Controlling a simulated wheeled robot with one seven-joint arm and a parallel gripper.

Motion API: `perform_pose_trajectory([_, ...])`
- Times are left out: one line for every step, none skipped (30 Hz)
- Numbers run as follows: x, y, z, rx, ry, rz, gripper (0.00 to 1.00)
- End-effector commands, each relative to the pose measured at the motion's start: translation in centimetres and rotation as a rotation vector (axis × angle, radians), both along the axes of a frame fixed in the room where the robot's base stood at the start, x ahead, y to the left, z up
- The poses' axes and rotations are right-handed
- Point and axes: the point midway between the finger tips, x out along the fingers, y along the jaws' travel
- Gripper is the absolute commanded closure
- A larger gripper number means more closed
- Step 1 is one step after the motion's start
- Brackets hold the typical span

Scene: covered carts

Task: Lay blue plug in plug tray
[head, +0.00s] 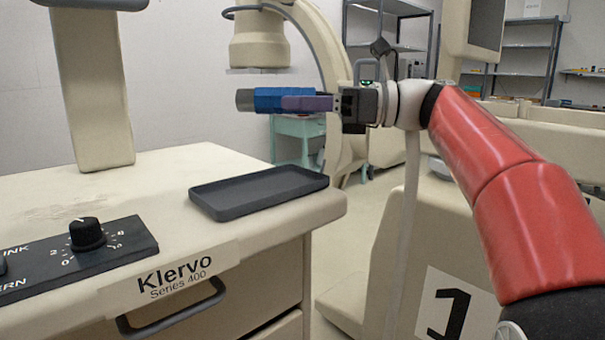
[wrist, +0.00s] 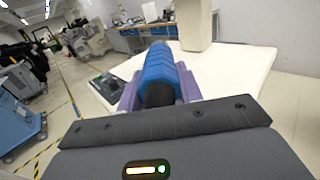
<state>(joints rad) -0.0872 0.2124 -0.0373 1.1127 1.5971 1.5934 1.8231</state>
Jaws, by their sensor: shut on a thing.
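The blue plug (head: 268,97) is a ribbed blue body with a grey end, held level in the air in the head view. My gripper (head: 308,103) has purple fingers shut on it. The plug (wrist: 160,68) also shows between the fingers in the wrist view, pointing away from the camera. The plug tray (head: 258,191) is a shallow dark grey tray, empty, near the right edge of the cart top. The plug is well above the tray and apart from it. The tray cannot be made out in the wrist view.
The cream cart top (head: 160,175) carries a control panel (head: 80,250) with a black knob at the front left. A cream column (head: 95,85) rises from its back left. The cart top around the tray is clear.

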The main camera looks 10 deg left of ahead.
Motion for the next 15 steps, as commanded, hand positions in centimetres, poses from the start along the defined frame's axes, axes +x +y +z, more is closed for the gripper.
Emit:
perform_pose_trajectory([-0.1,0.0,-1.9,0.001,0.002,0.0,1.0])
perform_pose_trajectory([-0.1,0.0,-2.6,0.001,0.002,0.0,1.0])
perform_pose_trajectory([-0.1,0.0,-3.4,0.001,0.002,0.0,1.0])
perform_pose_trajectory([-0.1,0.0,-4.0,0.001,0.001,0.001,1.0])
perform_pose_trajectory([-0.1,0.0,-4.5,0.001,0.001,0.001,1.0])
perform_pose_trajectory([-0.1,0.0,-5.0,0.001,0.001,0.001,1.0])
perform_pose_trajectory([-0.1,0.0,-5.3,0.001,0.0,0.001,1.0])
perform_pose_trajectory([-0.1,0.0,-5.6,0.001,-0.001,0.001,1.0])
perform_pose_trajectory([-0.1,0.0,-5.8,0.001,-0.001,0.001,1.0])
perform_pose_trajectory([-0.1,0.0,-5.9,0.001,-0.002,0.001,1.0])
perform_pose_trajectory([-0.1,0.0,-6.1,0.001,-0.002,0.001,1.0])
perform_pose_trajectory([-0.1,0.0,-6.3,0.001,-0.002,0.001,1.0])
perform_pose_trajectory([-0.1,0.0,-6.5,0.001,-0.002,0.001,1.0])
perform_pose_trajectory([-0.1,0.0,-6.8,0.001,-0.002,0.0,1.0])
perform_pose_trajectory([-0.1,0.0,-7.3,0.001,0.0,0.0,1.0])
